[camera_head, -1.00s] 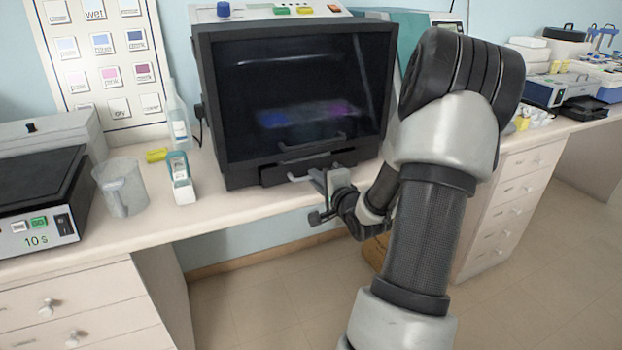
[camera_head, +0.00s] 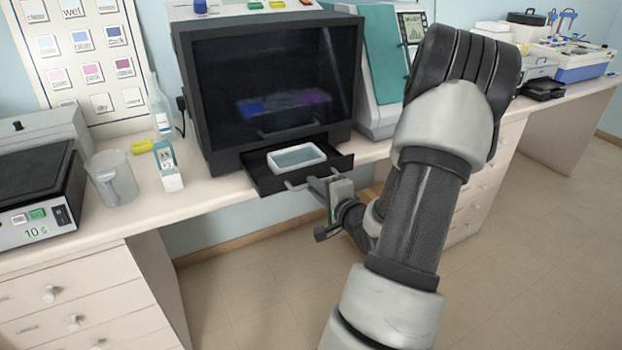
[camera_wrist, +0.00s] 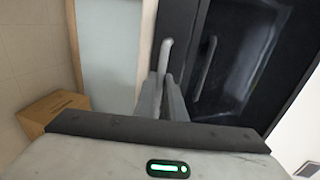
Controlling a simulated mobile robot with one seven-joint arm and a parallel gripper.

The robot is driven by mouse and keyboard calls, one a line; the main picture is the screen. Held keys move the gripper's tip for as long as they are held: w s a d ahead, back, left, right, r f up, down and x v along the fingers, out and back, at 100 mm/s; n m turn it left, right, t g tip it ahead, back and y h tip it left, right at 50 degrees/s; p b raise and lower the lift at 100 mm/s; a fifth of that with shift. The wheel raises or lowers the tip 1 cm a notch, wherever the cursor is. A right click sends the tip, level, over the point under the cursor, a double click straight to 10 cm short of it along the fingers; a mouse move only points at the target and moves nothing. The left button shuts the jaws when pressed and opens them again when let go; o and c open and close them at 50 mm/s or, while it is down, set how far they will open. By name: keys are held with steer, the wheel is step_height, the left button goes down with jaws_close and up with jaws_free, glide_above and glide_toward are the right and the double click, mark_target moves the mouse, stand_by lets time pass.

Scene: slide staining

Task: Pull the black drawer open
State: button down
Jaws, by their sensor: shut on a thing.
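The black drawer (camera_head: 338,164) sticks out from the bottom of the black machine (camera_head: 265,85) on the bench. A white-rimmed tray (camera_head: 297,157) with a pale inside sits in it. My gripper (camera_head: 318,184) is at the drawer's front, shut on the grey bar handle (camera_head: 296,184). In the wrist view the fingers (camera_wrist: 164,98) close around the handle (camera_wrist: 165,55), and the machine's dark front shows to the right. Part of the handle is hidden by the fingers.
A clear beaker (camera_head: 112,178) and a small white-and-teal device (camera_head: 168,166) stand on the bench to the left. A teal-and-white machine (camera_head: 385,70) stands right of the black one. A cardboard box (camera_wrist: 50,110) is on the floor. Floor before the bench is open.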

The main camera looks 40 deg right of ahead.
steer(key=shift+s+a, duration=0.1)
steer(key=shift+s, duration=0.4)
steer(key=c, duration=1.8)
jaws_free()
steer(key=p+v, duration=0.9)
steer(key=v, duration=0.8)
steer(key=shift+s+a, duration=0.1)
steer(key=shift+s, duration=0.1)
